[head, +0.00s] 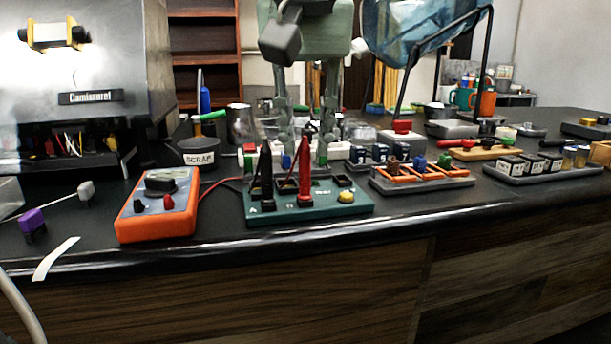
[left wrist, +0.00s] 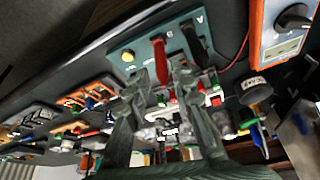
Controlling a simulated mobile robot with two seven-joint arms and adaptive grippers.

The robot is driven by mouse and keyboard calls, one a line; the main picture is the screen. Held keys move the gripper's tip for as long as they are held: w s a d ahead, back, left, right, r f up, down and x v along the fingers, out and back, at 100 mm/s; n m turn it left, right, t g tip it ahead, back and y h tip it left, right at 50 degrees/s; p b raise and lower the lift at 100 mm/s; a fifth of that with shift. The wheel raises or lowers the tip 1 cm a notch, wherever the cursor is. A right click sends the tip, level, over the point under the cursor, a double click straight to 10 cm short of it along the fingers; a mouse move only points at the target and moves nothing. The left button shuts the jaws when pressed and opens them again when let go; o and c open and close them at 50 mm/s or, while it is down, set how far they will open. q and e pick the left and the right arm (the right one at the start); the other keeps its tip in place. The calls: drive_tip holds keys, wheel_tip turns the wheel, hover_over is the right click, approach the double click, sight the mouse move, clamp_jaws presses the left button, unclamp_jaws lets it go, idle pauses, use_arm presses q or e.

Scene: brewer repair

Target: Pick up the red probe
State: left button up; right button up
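The red probe (head: 305,173) stands upright in the green test board (head: 325,205), just right of the black probe (head: 266,172). In the left wrist view the red probe (left wrist: 160,60) and black probe (left wrist: 191,42) also show. My left gripper (head: 307,140) is open and points down behind the probes in the head view. In the left wrist view its two spread fingers (left wrist: 157,85) have the red probe's side of the board beyond them. Nothing is held. I cannot tell the exact gap to the red probe. My right gripper is not in view.
An orange multimeter (head: 157,208) with a red lead lies left of the board. A tray of orange compartments (head: 420,177) is on the right. A scrap pan (head: 199,151) stands behind. The counter's front edge is close to the board.

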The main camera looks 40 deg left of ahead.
sight(304, 152)
use_arm(q)
drive_tip(key=x, duration=0.5)
drive_tip(key=shift+s+f, duration=0.1)
drive_tip(key=shift+f, duration=0.15)
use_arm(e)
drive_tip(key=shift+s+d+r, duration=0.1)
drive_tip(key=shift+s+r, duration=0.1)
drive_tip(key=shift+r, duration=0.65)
use_arm(q)
drive_tip(key=shift+c, duration=0.4)
clamp_jaws()
